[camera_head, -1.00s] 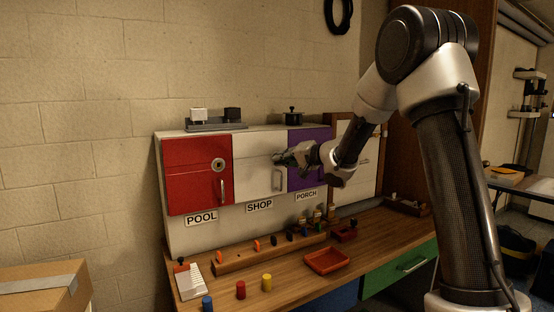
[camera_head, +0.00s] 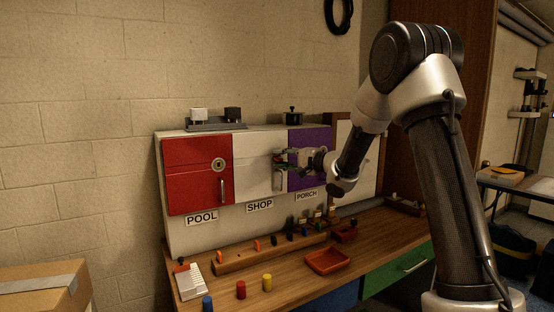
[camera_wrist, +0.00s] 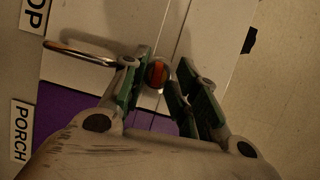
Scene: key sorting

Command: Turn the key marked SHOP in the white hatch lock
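The white hatch (camera_head: 252,160) sits between the red and purple hatches, with the SHOP label (camera_head: 259,206) below it. My gripper (camera_head: 284,160) is in front of the white hatch's right side, near its handle (camera_head: 279,183). In the wrist view my gripper (camera_wrist: 163,73) has its green-padded fingers spread. Gaps show on both sides of the key. Any marking on the key is too small to read.
The red hatch (camera_head: 190,175) is left, over the POOL label; the purple hatch (camera_head: 308,142) is right, over PORCH. A wooden rack (camera_head: 235,264) with several coloured keys and a red tray (camera_head: 327,262) are on the workbench. The metal handle (camera_wrist: 75,52) is close to one finger.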

